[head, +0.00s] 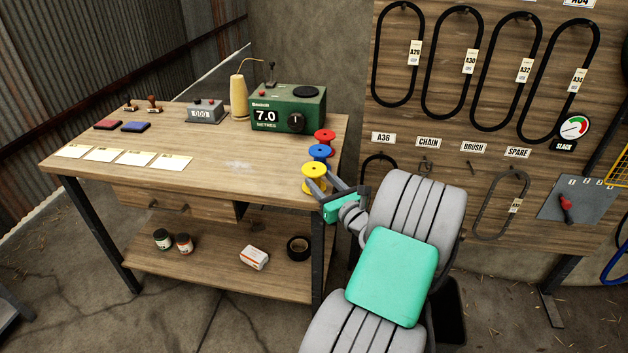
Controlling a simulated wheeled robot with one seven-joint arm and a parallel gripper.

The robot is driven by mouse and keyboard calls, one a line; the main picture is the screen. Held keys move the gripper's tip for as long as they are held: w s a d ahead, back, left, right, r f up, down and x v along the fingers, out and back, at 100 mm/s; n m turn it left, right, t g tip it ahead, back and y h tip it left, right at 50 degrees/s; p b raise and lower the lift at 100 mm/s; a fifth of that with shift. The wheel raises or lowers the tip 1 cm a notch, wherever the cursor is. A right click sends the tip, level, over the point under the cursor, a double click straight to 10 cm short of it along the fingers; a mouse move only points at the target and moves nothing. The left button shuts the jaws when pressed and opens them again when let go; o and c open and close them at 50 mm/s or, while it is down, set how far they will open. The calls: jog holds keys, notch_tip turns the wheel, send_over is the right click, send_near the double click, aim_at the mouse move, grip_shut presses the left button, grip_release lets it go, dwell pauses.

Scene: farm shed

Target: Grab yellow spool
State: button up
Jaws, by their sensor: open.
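The yellow spool (314,177) stands upright at the right front edge of the wooden workbench (230,166). It is the nearest of three spools in a row. The blue spool (320,152) stands just behind it and the red spool (325,137) is behind the blue one. My gripper (322,189) is open, low at the bench's right edge, with its fingers reaching toward the yellow spool. The fingertips are at or beside the spool's lower part. Whether they touch it or straddle it is hard to tell.
A green meter box (288,108) and a tan cone of twine (239,98) stand at the back. Cards (105,154), ink pads (136,127) and a grey counter (206,112) lie left. The bench's middle is clear.

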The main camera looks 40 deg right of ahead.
aim_at(309, 169)
jog(key=x, duration=0.7)
jog(key=shift+w+a+f, duration=0.1)
jog(key=shift+w+a, duration=0.05)
jog(key=shift+a, duration=0.05)
jog(key=shift+c, duration=0.6)
grip_shut()
